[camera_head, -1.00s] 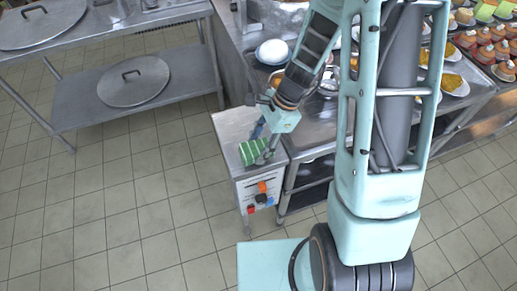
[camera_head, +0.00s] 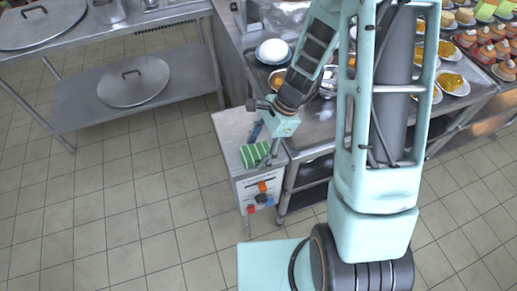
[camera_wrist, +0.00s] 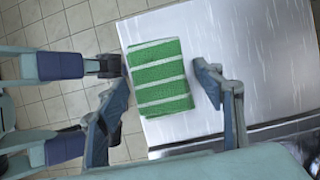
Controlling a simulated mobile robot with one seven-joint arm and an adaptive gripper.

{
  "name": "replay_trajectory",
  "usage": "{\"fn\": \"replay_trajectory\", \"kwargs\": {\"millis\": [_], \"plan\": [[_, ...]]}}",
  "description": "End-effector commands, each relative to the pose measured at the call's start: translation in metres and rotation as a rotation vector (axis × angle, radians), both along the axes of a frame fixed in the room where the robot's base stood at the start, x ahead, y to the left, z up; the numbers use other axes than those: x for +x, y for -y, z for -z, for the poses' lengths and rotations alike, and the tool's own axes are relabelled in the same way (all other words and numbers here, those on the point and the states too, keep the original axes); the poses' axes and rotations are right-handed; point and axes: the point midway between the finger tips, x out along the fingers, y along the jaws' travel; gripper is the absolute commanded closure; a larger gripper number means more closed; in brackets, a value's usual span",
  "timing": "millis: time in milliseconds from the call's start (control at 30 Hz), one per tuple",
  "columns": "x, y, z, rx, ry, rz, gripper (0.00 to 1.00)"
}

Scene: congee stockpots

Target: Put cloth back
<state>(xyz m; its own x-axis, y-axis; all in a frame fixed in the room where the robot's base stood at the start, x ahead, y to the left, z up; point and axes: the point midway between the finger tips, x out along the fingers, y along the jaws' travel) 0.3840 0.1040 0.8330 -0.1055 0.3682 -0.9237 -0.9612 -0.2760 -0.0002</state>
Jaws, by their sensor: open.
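The green cloth with white stripes (camera_head: 254,155) lies folded on the metal top of a small cabinet (camera_head: 230,122). The cloth also shows in the wrist view (camera_wrist: 158,78), lying flat near the left edge of the metal top. My gripper (camera_head: 267,144) is just above and beside the cloth in the head view. In the wrist view my gripper (camera_wrist: 162,82) is open, with one finger on each side of the cloth's picture. The fingers appear apart from the cloth; I cannot tell the exact height gap.
The cabinet has an orange switch and a dark knob (camera_head: 264,199) on its front. A steel table with pot lids (camera_head: 133,82) is at left. Tiled floor between is clear.

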Motion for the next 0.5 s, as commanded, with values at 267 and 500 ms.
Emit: {"fn": "replay_trajectory", "kwargs": {"millis": [267,500], "plan": [[0.004,0.01,-0.029,-0.001,0.007,0.001,0.38],[0.01,0.03,-0.078,-0.001,0.007,0.0,0.38]]}}
